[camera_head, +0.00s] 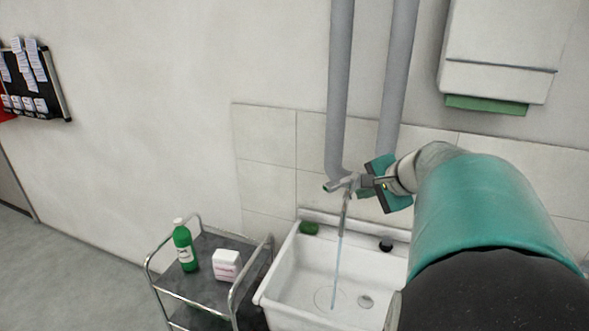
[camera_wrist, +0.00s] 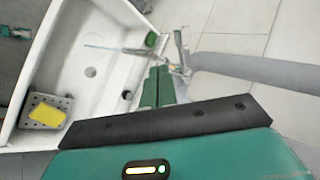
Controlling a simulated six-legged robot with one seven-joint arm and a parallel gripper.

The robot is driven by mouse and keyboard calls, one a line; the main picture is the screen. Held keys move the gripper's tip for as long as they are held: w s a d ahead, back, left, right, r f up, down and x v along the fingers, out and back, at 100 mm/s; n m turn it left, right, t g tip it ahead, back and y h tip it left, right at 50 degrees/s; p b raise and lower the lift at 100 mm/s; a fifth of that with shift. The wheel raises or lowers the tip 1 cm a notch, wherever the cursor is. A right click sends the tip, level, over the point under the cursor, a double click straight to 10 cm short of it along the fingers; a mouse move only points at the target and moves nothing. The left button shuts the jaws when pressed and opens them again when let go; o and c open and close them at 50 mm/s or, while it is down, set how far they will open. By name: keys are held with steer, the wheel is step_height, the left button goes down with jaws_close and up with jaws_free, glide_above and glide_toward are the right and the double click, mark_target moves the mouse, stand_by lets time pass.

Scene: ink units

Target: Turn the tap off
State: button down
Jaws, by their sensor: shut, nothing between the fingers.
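The metal tap (camera_head: 345,184) is on the tiled wall above the white sink (camera_head: 290,288), at the foot of a grey pipe. A thin stream of water (camera_head: 338,262) runs from its spout into the basin. My gripper (camera_head: 363,188) is at the right side of the tap, its fingers close to the handle; I cannot tell if they touch. In the wrist view the shut, empty fingers (camera_wrist: 157,84) point toward the tap (camera_wrist: 180,58), and the water stream (camera_wrist: 104,47) shows to its left.
A green sponge (camera_head: 309,228) and a dark round item (camera_head: 386,244) sit on the sink's back ledge. A trolley (camera_head: 205,243) with a green bottle (camera_head: 184,246) and a white box (camera_head: 226,265) stands left. A yellow sponge (camera_wrist: 46,115) lies on a perforated tray. A dispenser (camera_head: 498,50) hangs above.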

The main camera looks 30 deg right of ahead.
mark_target(339, 184)
steer(key=w+f, duration=0.2)
steer(key=w, duration=0.4)
steer(key=shift+w+f, duration=0.2)
steer(key=shift+w, duration=0.1)
